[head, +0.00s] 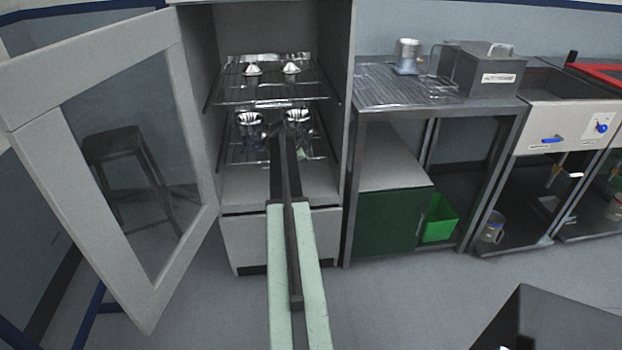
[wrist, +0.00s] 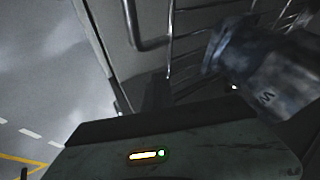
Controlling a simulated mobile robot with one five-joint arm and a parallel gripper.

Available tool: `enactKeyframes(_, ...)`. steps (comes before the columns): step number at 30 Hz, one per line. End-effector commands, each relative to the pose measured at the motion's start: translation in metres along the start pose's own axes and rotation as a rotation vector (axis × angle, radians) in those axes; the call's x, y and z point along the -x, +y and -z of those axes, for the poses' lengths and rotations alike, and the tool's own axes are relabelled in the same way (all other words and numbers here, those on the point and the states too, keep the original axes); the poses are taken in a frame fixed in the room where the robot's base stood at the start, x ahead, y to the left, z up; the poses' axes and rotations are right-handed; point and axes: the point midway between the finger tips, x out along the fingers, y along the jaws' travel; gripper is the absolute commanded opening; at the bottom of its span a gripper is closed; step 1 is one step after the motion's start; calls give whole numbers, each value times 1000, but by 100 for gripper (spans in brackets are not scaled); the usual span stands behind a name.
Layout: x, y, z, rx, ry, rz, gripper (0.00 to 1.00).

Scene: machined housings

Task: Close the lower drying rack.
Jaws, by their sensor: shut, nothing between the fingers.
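The lower drying rack (head: 240,153) is a wire shelf inside the open cabinet in the head view, with two shiny metal-topped vessels (head: 249,122) on it. How far it stands out is hard to tell because my arm covers its middle. My gripper (head: 285,132) is at the rack, between the two vessels in the picture; it is shut and empty. In the wrist view, wire bars of a rack (wrist: 170,45) and a blurred bluish vessel (wrist: 265,70) are close beyond my gripper (wrist: 155,92). Whether the fingertips touch the rack cannot be told.
The upper rack (head: 240,96) holds two small white-metal funnels (head: 291,69). The cabinet's glass door (head: 185,100) is swung open to the left, with a stool (head: 115,145) behind it. A metal bench (head: 375,108) stands right of the cabinet.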

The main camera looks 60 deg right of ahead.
Motion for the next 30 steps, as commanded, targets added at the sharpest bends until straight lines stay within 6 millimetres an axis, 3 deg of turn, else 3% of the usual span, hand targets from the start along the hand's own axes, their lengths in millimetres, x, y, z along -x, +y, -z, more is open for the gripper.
enactKeyframes(6,24,33,-9,3,-3,-7,0)
enactKeyframes(12,88,25,-4,4,-5,-8,0)
enactKeyframes(16,114,26,-6,4,-5,-8,0)
enactKeyframes(20,123,27,-9,4,-5,-9,0)
enactKeyframes(30,120,28,-10,4,-5,-9,0)
